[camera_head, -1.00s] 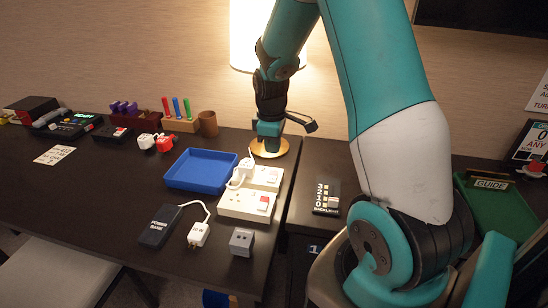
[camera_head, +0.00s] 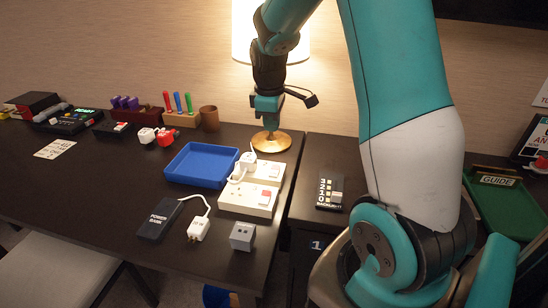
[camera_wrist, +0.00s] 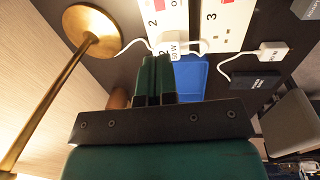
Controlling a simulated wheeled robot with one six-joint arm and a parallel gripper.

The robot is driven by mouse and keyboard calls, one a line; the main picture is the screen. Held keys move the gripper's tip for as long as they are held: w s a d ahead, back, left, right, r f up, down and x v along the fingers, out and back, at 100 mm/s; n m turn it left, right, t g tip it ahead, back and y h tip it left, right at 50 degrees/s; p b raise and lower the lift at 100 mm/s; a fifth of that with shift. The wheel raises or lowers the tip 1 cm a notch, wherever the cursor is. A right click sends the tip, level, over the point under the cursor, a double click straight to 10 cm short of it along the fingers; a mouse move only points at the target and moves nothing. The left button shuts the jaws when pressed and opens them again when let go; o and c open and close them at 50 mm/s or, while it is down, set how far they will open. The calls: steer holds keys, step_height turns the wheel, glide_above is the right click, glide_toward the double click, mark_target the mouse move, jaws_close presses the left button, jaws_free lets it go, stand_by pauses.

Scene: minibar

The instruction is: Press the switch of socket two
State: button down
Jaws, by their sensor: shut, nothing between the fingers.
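Two white socket panels stand on the dark table in the head view. Socket two (camera_head: 268,173) is the rear panel, with a white plug (camera_head: 247,161) in its left side and a reddish switch (camera_head: 276,171) at its right. My gripper (camera_head: 267,116) is above and behind the panels, in front of the lamp. Its fingers (camera_wrist: 155,72) are shut and empty, apart from the socket.
Socket three (camera_head: 247,202) is in front of socket two. A blue tray (camera_head: 201,166) lies left of them. The lamp's brass base (camera_head: 271,142) stands close behind. A power bank (camera_head: 158,220), a white adapter (camera_head: 198,229) and a grey cube (camera_head: 242,236) lie in front.

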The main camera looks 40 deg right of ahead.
mark_target(273, 168)
steer(key=shift+r, duration=0.1)
steer(key=f, duration=0.4)
steer(key=d+f, duration=0.1)
steer(key=f, duration=0.4)
steer(key=w+f, duration=0.1)
steer(key=f, duration=0.4)
steer(key=shift+d, duration=0.25)
steer(key=shift+a, duration=0.15)
